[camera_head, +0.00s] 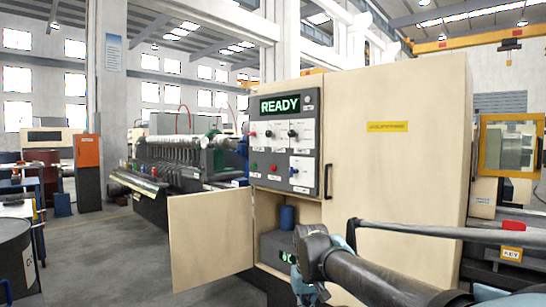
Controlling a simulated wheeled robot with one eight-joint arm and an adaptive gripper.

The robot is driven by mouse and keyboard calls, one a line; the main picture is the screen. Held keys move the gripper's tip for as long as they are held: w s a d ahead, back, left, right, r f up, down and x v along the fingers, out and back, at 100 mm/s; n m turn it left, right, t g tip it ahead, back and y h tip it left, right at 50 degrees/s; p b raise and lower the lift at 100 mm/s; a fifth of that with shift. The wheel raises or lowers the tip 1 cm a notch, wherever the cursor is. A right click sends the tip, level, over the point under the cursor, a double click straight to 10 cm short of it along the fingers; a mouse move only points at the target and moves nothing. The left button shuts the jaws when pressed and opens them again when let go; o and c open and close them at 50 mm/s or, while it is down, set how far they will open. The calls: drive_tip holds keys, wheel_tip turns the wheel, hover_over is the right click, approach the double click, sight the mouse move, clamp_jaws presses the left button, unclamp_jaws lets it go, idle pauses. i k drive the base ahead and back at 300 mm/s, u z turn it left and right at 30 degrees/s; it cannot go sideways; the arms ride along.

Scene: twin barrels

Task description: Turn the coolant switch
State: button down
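A beige machine cabinet carries a dark grey control panel (308,146) on its left part. The panel has a green-lit "READY" display (280,105) at the top, with white plates below bearing small black switches (292,132). A lower white plate (301,171) also has a small dark switch. The labels are too small to read, so I cannot tell which one is the coolant switch. The end of my arm, with my gripper (304,284), is low in front of the cabinet, below and apart from the panel. Its fingers are not clear enough to show whether they are open.
A low cabinet door (211,238) stands open to the left, below the panel. Inside the opening are a blue cylinder (287,217) and a dark box with a green readout (286,255). A dark barrel (15,262) stands at far left. Floor (110,255) between is clear.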

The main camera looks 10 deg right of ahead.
sight(292, 172)
drive_tip(key=z, duration=1.35)
drive_tip(key=i, duration=0.75)
drive_tip(key=u, duration=1.45)
